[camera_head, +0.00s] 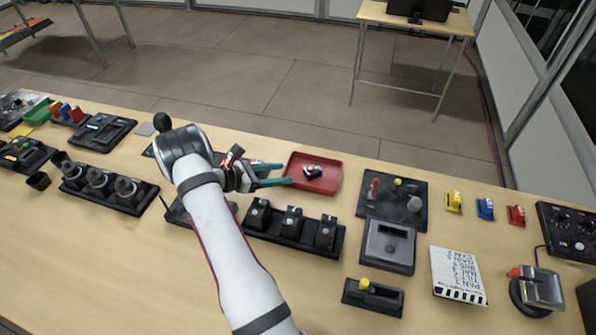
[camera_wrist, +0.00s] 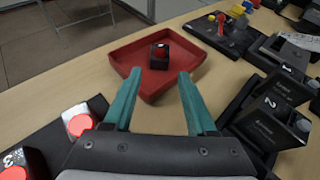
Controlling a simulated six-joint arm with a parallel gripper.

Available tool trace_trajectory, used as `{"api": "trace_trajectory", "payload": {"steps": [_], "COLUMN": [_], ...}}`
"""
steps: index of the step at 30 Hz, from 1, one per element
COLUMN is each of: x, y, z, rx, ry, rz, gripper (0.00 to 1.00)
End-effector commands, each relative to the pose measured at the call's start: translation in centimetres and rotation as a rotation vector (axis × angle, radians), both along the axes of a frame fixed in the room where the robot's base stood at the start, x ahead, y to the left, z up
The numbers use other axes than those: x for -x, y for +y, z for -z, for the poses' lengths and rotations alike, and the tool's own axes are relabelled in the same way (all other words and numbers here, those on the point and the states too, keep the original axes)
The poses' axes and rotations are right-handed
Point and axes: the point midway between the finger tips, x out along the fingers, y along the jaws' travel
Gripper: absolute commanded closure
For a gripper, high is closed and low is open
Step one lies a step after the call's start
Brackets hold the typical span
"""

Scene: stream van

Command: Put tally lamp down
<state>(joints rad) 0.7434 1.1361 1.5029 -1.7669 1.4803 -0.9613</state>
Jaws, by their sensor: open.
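The tally lamp (camera_wrist: 160,55) is a small black block with a red face. It sits inside the shallow red tray (camera_wrist: 193,79), towards its far side in the wrist view. In the head view the lamp (camera_head: 313,170) lies near the middle of the red tray (camera_head: 326,188). My gripper (camera_head: 288,174) has two teal fingers that are apart and empty. In the wrist view my gripper (camera_wrist: 155,85) points at the tray's near edge, with the lamp beyond the fingertips and not touched.
A rack of several black numbered units (camera_head: 295,230) stands just in front of the tray. More red-topped lamps (camera_wrist: 77,121) stand at the left in the wrist view. A black panel (camera_head: 395,202) with knobs is right of the tray. Bare table lies behind the tray.

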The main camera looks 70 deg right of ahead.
Motion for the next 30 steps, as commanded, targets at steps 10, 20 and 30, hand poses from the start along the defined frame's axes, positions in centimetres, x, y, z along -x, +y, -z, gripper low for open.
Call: {"api": "trace_trajectory", "payload": {"steps": [10, 20, 30], "x": [-1.9, -3.0, 5.0], "y": [2.3, 28.1, 47.8], "z": [-2.0, -16.0, -17.7], "rx": [0.012, 0.005, -0.287], "ry": [-0.048, -0.851, -1.132], "rz": [0.023, 0.567, 1.181], "gripper": [0.43, 0.43, 0.43]}}
